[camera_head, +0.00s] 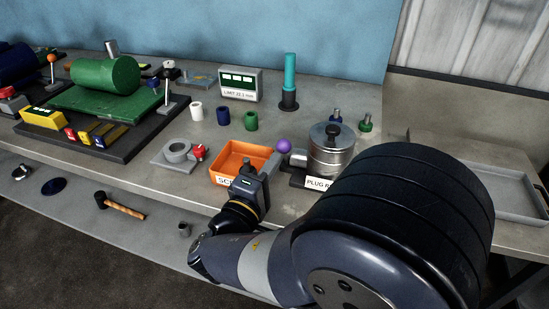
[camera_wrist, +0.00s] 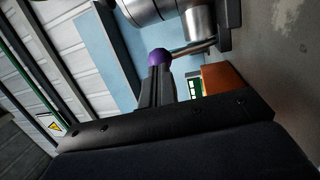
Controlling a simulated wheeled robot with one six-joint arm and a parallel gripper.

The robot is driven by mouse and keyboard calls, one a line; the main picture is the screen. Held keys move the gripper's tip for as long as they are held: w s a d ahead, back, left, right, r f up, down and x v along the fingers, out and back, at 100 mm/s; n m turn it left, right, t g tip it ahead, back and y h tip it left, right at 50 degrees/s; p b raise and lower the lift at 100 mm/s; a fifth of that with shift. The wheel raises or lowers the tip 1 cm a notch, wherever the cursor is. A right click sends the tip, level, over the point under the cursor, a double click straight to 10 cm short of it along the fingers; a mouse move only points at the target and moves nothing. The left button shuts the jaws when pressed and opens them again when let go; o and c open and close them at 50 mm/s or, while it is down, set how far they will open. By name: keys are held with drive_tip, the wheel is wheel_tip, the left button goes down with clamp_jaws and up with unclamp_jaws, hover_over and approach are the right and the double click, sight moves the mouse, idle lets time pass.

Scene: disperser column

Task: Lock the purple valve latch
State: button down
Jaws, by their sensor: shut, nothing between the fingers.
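The purple valve latch shows as a purple ball knob (camera_head: 283,146) just left of the steel canister (camera_head: 331,160) at the bench front. In the wrist view the purple knob (camera_wrist: 158,57) sits on the end of a metal rod (camera_wrist: 192,47) that runs right to a dark bracket (camera_wrist: 224,25). My gripper (camera_head: 274,158) is beside the knob, over the right side of the orange bin. In the wrist view my gripper's fingers (camera_wrist: 158,72) are together and empty, with their tips at the knob. I cannot tell whether they touch it.
The orange bin (camera_head: 235,156) and a plate with a ring and red knob (camera_head: 200,152) lie left of my gripper. A "PLUG" label (camera_head: 317,183) is below the canister. A grey tray (camera_head: 505,193) is at the right. Small cups (camera_head: 223,116) stand behind the bin.

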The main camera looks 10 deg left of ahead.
drive_tip(key=shift+w+d+r, duration=0.1)
drive_tip(key=shift+w+d, duration=0.05)
drive_tip(key=shift+w, duration=0.35)
drive_tip(key=shift+r, duration=0.1)
drive_tip(key=shift+w+r+g+p, duration=0.5)
drive_tip(key=shift+r+p, duration=0.15)
drive_tip(key=shift+p, duration=0.35)
drive_tip(key=w+r+g+p, duration=0.1)
drive_tip(key=g+p, duration=0.1)
drive_tip(key=p, duration=0.1)
drive_tip(key=w+r+g+y+p, duration=0.1)
drive_tip(key=w+g+p, duration=0.1)
drive_tip(key=p, duration=0.1)
drive_tip(key=w+r+g+p, duration=0.1)
drive_tip(key=w+p, duration=0.1)
drive_tip(key=shift+d+n+g+p, duration=0.25)
drive_tip(key=shift+n+g+p, duration=0.15)
drive_tip(key=shift+w+d+f+g+y+p, duration=0.1)
drive_tip(key=shift+w+f+g+y+p, duration=0.1)
drive_tip(key=shift+w+g+p, duration=0.45)
drive_tip(key=shift+w+f+g+y+p, duration=0.15)
drive_tip(key=shift+w+g+p, duration=0.1)
drive_tip(key=shift+w, duration=0.65)
drive_tip(key=shift+r, duration=0.15)
